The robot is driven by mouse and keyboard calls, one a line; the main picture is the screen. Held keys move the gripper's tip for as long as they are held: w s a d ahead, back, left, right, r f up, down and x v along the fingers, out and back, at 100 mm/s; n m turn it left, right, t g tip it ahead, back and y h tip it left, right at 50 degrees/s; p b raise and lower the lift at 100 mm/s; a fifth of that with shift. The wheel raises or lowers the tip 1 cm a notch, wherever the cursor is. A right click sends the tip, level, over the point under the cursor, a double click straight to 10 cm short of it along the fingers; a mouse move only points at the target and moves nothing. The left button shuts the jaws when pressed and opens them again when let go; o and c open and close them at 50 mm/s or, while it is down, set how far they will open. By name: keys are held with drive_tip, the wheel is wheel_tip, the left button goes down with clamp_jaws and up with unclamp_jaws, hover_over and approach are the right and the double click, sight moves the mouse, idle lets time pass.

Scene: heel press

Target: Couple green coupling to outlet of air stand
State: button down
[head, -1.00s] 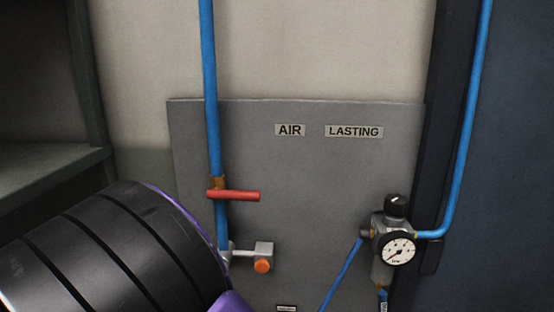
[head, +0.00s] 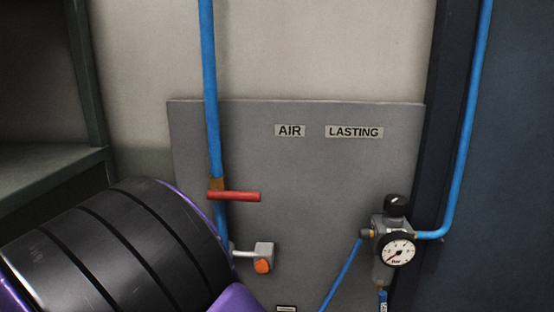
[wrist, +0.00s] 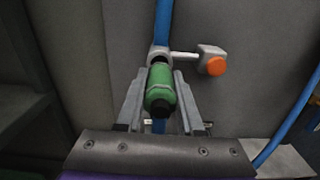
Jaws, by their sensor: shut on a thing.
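The green coupling (wrist: 161,88) is held between the two fingers of my gripper (wrist: 160,82) in the wrist view. Its far end lines up with the outlet (wrist: 159,54) at the bottom of the blue pipe and overlaps it in the picture. I cannot tell whether they touch or are joined. The air stand's grey panel (head: 320,190) shows in the head view, with the outlet fitting (head: 228,249) at the lower left. My arm hides the gripper and coupling there.
An orange button (head: 263,267) on a grey block sits right of the outlet. A red lever (head: 235,196) crosses the blue pipe (head: 210,90) above it. A pressure gauge (head: 398,252) with blue hoses is at right. A shelf (head: 50,175) stands at left.

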drive_tip(key=shift+w+d, duration=0.1)
drive_tip(key=shift+w, duration=1.35)
drive_tip(key=shift+c, duration=2.3)
unclamp_jaws()
